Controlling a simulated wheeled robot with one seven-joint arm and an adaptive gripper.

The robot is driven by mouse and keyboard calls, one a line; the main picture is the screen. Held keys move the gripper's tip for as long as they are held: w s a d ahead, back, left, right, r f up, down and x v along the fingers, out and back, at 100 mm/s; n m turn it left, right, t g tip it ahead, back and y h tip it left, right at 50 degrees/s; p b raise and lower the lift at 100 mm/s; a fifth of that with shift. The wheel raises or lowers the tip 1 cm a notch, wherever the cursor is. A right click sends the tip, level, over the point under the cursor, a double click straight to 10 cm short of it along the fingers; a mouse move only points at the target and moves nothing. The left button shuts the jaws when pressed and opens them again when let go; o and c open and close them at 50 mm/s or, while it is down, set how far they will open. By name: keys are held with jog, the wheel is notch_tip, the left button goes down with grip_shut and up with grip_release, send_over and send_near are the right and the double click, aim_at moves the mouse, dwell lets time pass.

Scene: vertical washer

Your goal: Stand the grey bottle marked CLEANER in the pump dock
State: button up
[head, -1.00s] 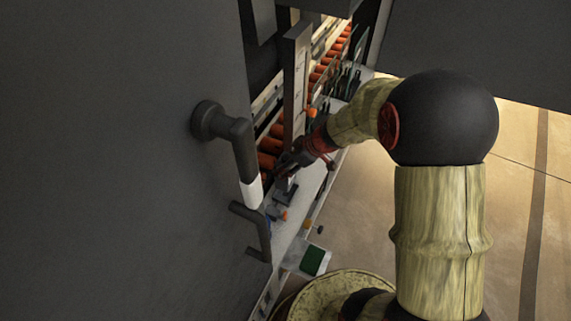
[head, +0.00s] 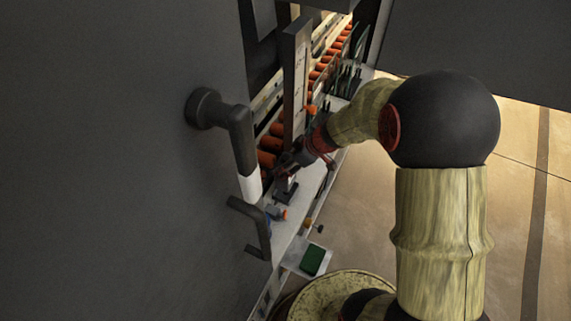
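My gripper (head: 290,164) is small, dark and red in the head view, reaching down over the narrow pale shelf beside the orange rollers. Directly below it is a small greyish object (head: 284,184), partly hidden by the fingers. It seems to be at or just above a dark block-like base (head: 287,196) on the shelf. I cannot read any CLEANER marking, and cannot tell for sure that this object is the bottle or the base the pump dock. The fingers are too small and dark to show whether they are open or shut on it.
A large dark panel with a handle (head: 243,150) fills the left side, close to the shelf. A blue and orange fitting (head: 276,213), an orange knob (head: 308,223) and a green pad (head: 313,260) are nearer. Bottles or tools stand farther along the shelf. The floor at right is clear.

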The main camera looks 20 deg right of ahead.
jog(key=shift+f+b, duration=0.8)
jog(key=shift+b, duration=0.2)
jog(key=shift+f, duration=2.55)
jog(key=o, duration=1.7)
jog(key=shift+c, duration=0.2)
jog(key=shift+o, duration=0.7)
jog(key=v, duration=1.2)
